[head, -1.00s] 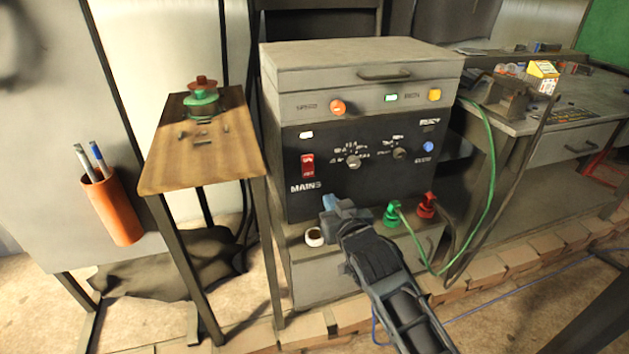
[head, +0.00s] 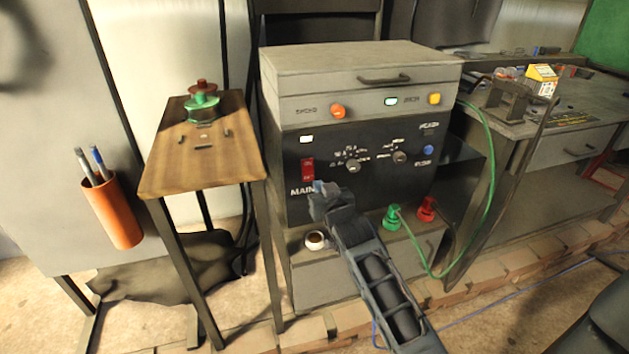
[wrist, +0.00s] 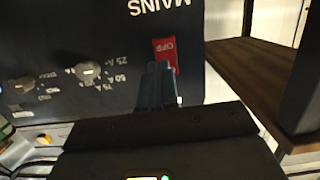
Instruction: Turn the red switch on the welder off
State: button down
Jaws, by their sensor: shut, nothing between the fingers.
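The welder (head: 365,115) is a grey cabinet with a black front panel. The red MAINS switch (head: 308,169) is on the left of that panel. My gripper (head: 322,188) is shut and empty, just below and right of the switch, covering the end of the MAINS label. In the wrist view, which shows the panel upside down, the red switch (wrist: 166,52) carries white lettering reading "OFF". My closed fingertips (wrist: 158,66) overlap part of the switch there. I cannot tell whether they touch it.
Knobs (head: 352,165) sit right of the switch. Green (head: 392,217) and red (head: 427,209) plugs with cables stand below the panel, with a small white cup (head: 315,240) on the ledge. A wooden stand (head: 200,160) is close on the left, and a workbench (head: 560,125) is on the right.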

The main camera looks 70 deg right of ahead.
aim_at(311, 176)
jog(key=x, duration=0.5)
jog(key=shift+d, duration=0.1)
jog(key=shift+f, duration=0.1)
